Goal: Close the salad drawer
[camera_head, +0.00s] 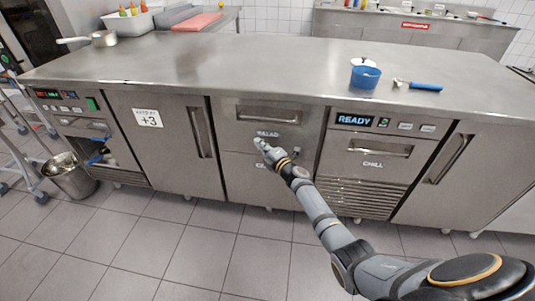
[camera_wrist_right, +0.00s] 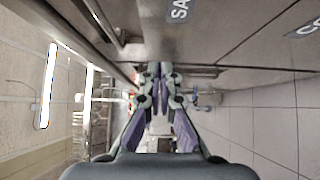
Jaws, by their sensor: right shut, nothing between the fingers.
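The salad drawer (camera_head: 290,118) is the upper steel drawer in the middle of the counter, with a recessed handle and a "SALAD" label, partly covered by my gripper. Its front looks flush or nearly flush with the counter; I cannot tell whether a small gap is left. My right gripper (camera_head: 262,144) is at the lower part of this drawer front, just below the label. Its fingers are shut and empty. In the right wrist view the shut fingers (camera_wrist_right: 157,72) point at the steel front, with part of the label above; contact is unclear. My left gripper is not in view.
A lower drawer (camera_head: 240,175) sits directly beneath. A chill unit (camera_head: 372,150) with a "READY" display is on the right, a cabinet door (camera_head: 165,150) on the left. A blue container (camera_head: 365,77) stands on the countertop. A metal bin (camera_head: 70,177) stands on the floor at left.

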